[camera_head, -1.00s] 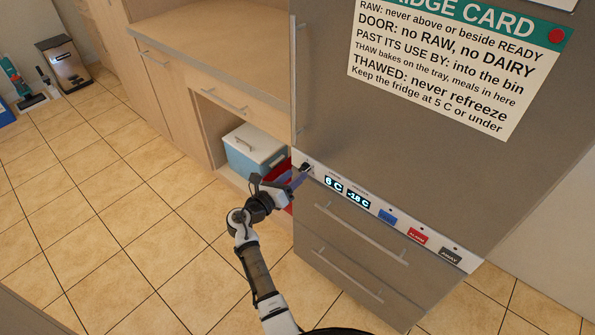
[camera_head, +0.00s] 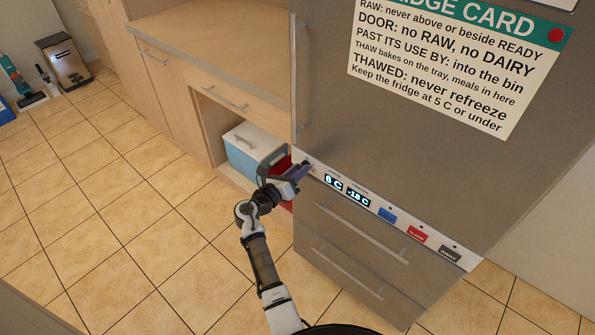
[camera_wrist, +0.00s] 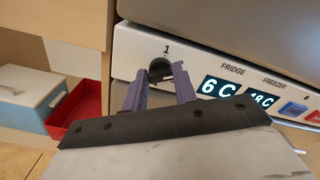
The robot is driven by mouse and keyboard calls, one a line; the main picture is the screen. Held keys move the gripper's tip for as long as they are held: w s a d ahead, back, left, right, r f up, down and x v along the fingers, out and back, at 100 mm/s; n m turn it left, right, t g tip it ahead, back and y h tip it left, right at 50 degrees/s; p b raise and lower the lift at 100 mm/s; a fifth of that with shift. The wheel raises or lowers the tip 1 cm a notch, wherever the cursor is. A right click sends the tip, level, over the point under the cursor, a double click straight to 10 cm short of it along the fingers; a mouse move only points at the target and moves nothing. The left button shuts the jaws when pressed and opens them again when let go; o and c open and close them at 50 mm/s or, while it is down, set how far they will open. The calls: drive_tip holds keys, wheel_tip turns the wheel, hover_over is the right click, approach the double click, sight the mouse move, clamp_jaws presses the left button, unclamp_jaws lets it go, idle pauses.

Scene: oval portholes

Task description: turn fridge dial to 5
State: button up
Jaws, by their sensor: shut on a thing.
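The fridge dial (camera_wrist: 160,68) is a small dark knob at the left end of the white control panel (camera_wrist: 200,60), with a "1" printed above it. My gripper (camera_wrist: 160,76) has its two purple fingers closed on either side of the dial. In the head view my gripper (camera_head: 304,168) reaches the panel's left end and hides most of the dial. The fridge display (camera_wrist: 218,87) reads 6 C in the wrist view. The freezer display (camera_head: 358,197) reads about -18 C. The dial's pointer cannot be made out.
Blue, red and dark buttons (camera_head: 417,235) line the panel's right part. The fridge card (camera_head: 440,65) is on the door above and says 5 C or under. A blue cool box (camera_head: 245,155) and a red bin (camera_wrist: 78,110) stand left of the fridge. Open tiled floor lies left.

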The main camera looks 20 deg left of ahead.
drive_tip(key=shift+m, duration=0.4)
drive_tip(key=m+b, duration=0.9)
drive_tip(key=m, duration=0.2)
drive_tip(key=m+b, duration=0.9)
drive_tip(key=m, duration=0.3)
drive_tip(key=f+m+b, duration=0.1)
drive_tip(key=m+b, duration=0.8)
drive_tip(key=m, duration=0.3)
drive_tip(key=shift+s+d, duration=0.1)
drive_tip(key=shift+d, duration=0.05)
drive_tip(key=shift+r+b, duration=0.15)
drive_tip(key=shift+b, duration=0.2)
drive_tip(key=o, duration=1)
